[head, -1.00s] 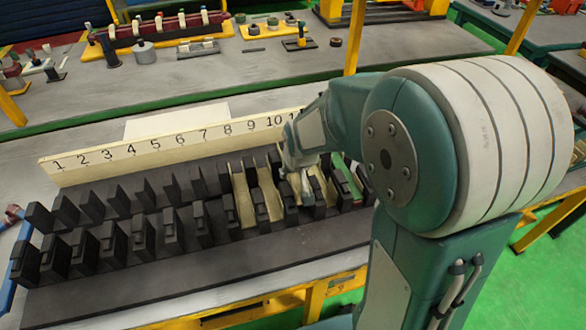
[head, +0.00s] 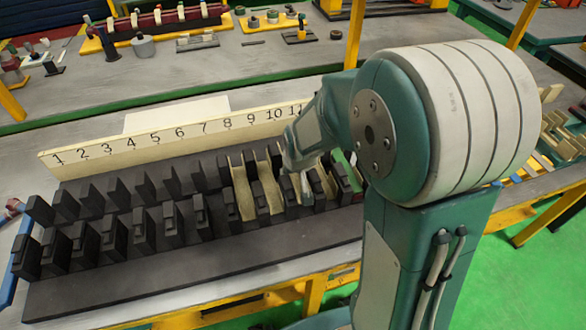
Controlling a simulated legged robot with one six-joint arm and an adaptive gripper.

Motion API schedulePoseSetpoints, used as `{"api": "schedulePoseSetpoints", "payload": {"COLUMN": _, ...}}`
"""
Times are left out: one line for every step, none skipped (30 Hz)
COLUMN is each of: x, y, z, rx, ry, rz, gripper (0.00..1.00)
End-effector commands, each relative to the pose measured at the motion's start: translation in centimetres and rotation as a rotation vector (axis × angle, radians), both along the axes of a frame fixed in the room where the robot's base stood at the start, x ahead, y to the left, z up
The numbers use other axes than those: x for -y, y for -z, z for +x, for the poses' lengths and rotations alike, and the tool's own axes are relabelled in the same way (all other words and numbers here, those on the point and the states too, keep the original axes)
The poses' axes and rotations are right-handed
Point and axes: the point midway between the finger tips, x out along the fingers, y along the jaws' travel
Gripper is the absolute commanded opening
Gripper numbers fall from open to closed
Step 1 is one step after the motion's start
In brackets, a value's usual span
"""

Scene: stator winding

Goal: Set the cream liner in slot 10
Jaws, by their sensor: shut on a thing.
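The dark stator block (head: 150,272) lies along the bench with two rows of black teeth and slots between them. Two cream liners stand in neighbouring slots, one (head: 243,192) roughly below label 8 and one (head: 267,188) roughly below label 9. My gripper (head: 294,178) is low over the block just right of these, roughly below label 10. It is shut on a cream liner (head: 296,187), of which only a small part shows among the teeth. My wrist and the teeth hide the rest, so I cannot tell how deep it sits.
A cream number board (head: 150,143) stands behind the block, its right end covered by my arm. Slots on the left look empty. A green piece (head: 343,160) shows right of my gripper. A further bench (head: 215,62) with fixtures stands behind, and yellow posts rise there.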

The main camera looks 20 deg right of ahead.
Motion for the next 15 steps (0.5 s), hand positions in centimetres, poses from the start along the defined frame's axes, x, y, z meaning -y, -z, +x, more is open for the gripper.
{"api": "schedulePoseSetpoints", "payload": {"x": 0.00, "y": 0.14, "z": -0.01, "rx": 0.000, "ry": 0.000, "rz": 0.000, "gripper": 0.25}}
{"api": "schedulePoseSetpoints", "payload": {"x": 0.00, "y": 0.21, "z": -0.01, "rx": 0.000, "ry": 0.000, "rz": 0.000, "gripper": 0.25}}
{"api": "schedulePoseSetpoints", "payload": {"x": 0.00, "y": 0.30, "z": -0.02, "rx": 0.000, "ry": 0.000, "rz": 0.000, "gripper": 0.25}}
{"api": "schedulePoseSetpoints", "payload": {"x": 0.00, "y": 0.35, "z": -0.02, "rx": 0.000, "ry": 0.000, "rz": 0.000, "gripper": 0.25}}
{"api": "schedulePoseSetpoints", "payload": {"x": 0.00, "y": 0.41, "z": -0.02, "rx": 0.000, "ry": 0.000, "rz": 0.000, "gripper": 0.25}}
{"api": "schedulePoseSetpoints", "payload": {"x": 0.00, "y": 0.47, "z": -0.03, "rx": 0.000, "ry": 0.000, "rz": 0.000, "gripper": 0.25}}
{"api": "schedulePoseSetpoints", "payload": {"x": 0.00, "y": 0.51, "z": -0.04, "rx": 0.000, "ry": 0.000, "rz": 0.000, "gripper": 0.25}}
{"api": "schedulePoseSetpoints", "payload": {"x": 0.00, "y": 0.54, "z": -0.03, "rx": 0.000, "ry": 0.000, "rz": 0.000, "gripper": 0.25}}
{"api": "schedulePoseSetpoints", "payload": {"x": 0.00, "y": 0.59, "z": -0.04, "rx": -0.001, "ry": 0.000, "rz": 0.000, "gripper": 0.25}}
{"api": "schedulePoseSetpoints", "payload": {"x": 0.00, "y": 0.61, "z": -0.04, "rx": -0.001, "ry": 0.000, "rz": 0.000, "gripper": 0.25}}
{"api": "schedulePoseSetpoints", "payload": {"x": 0.00, "y": 0.62, "z": -0.03, "rx": -0.001, "ry": 0.000, "rz": 0.000, "gripper": 0.25}}
{"api": "schedulePoseSetpoints", "payload": {"x": 0.00, "y": 0.63, "z": -0.04, "rx": 0.000, "ry": 0.000, "rz": 0.000, "gripper": 0.25}}
{"api": "schedulePoseSetpoints", "payload": {"x": 0.00, "y": 0.64, "z": -0.04, "rx": 0.000, "ry": 0.000, "rz": 0.000, "gripper": 0.25}}
{"api": "schedulePoseSetpoints", "payload": {"x": 0.00, "y": 0.64, "z": -0.04, "rx": 0.000, "ry": 0.000, "rz": 0.000, "gripper": 0.25}}
{"api": "schedulePoseSetpoints", "payload": {"x": 0.00, "y": 0.64, "z": -0.04, "rx": 0.000, "ry": 0.000, "rz": 0.000, "gripper": 0.25}}
